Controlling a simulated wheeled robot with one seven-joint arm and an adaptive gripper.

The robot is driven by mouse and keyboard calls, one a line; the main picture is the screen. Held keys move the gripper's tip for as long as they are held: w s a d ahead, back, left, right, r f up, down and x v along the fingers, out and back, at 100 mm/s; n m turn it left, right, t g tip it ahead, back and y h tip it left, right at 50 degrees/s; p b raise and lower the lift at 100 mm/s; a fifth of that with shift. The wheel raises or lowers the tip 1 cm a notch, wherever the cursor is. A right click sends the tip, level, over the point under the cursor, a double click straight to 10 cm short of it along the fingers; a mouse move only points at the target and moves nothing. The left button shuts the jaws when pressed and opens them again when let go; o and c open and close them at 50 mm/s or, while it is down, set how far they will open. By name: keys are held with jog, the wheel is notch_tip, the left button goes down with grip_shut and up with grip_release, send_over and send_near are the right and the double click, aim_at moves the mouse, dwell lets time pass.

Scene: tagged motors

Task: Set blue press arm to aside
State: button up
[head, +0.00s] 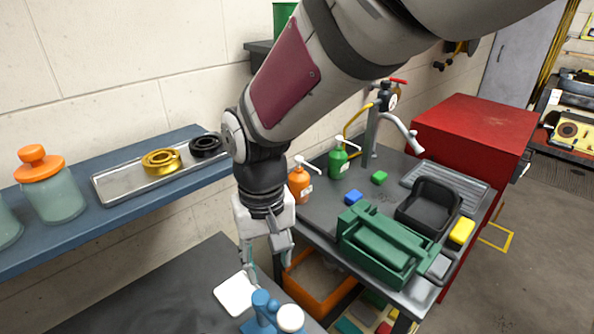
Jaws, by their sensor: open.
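A blue press (261,309) stands on the dark bench at the bottom of the head view, and the picture's lower edge cuts it off. A white round piece (290,318) is at its right side. I cannot tell which way the press arm is turned. My gripper (264,270) points down just above and behind the blue press in the picture. Its fingers are apart with nothing seen between them. They appear close to the press, but I cannot tell whether they touch it.
A white square plate (232,294) lies left of the press. The dark bench (140,305) is clear further left. A blue shelf (50,245) holds jars and a metal tray. To the right are a sink counter with bottles, a green toolbox (385,245) and an orange bin (318,285).

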aim_at(273, 302)
notch_tip(273, 302, down, 13)
jog(key=shift+r+p, duration=0.1)
jog(key=shift+p, duration=0.3)
grip_shut()
